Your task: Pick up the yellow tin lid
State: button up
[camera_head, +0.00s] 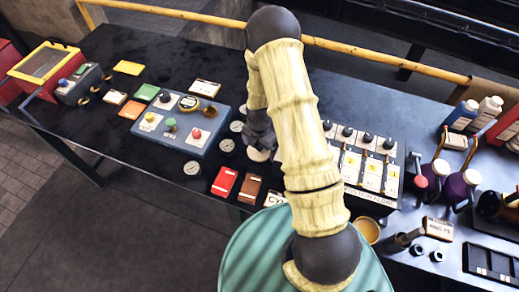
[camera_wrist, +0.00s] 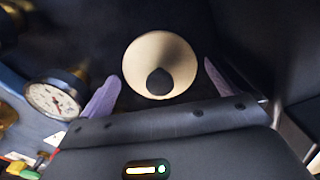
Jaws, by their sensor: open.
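The pale yellow tin lid (camera_wrist: 160,52) is round with a dark knob in its middle. It lies on the dark bench, and in the wrist view it sits between and a little beyond my fingertips. In the head view only a small pale part of the lid (camera_head: 258,155) shows below my gripper (camera_head: 259,138); my arm hides the rest. My gripper in the wrist view (camera_wrist: 160,86) is open, with one pale purple finger on each side of the lid. No contact shows, and I cannot tell the height between fingers and lid.
A pressure gauge (camera_wrist: 53,100) and a blue control box (camera_head: 185,125) are close on the left. Red (camera_head: 224,181) and brown (camera_head: 249,188) cards lie near the front edge. A switch panel (camera_head: 362,165) stands right of my arm, and a yellow open tin (camera_head: 367,229) lies nearer.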

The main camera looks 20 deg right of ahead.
jog(key=c, duration=0.9)
jog(key=shift+r, duration=0.15)
notch_tip(320, 180, up, 10)
jog(key=shift+f+b, duration=0.1)
jog(key=shift+b, duration=1.05)
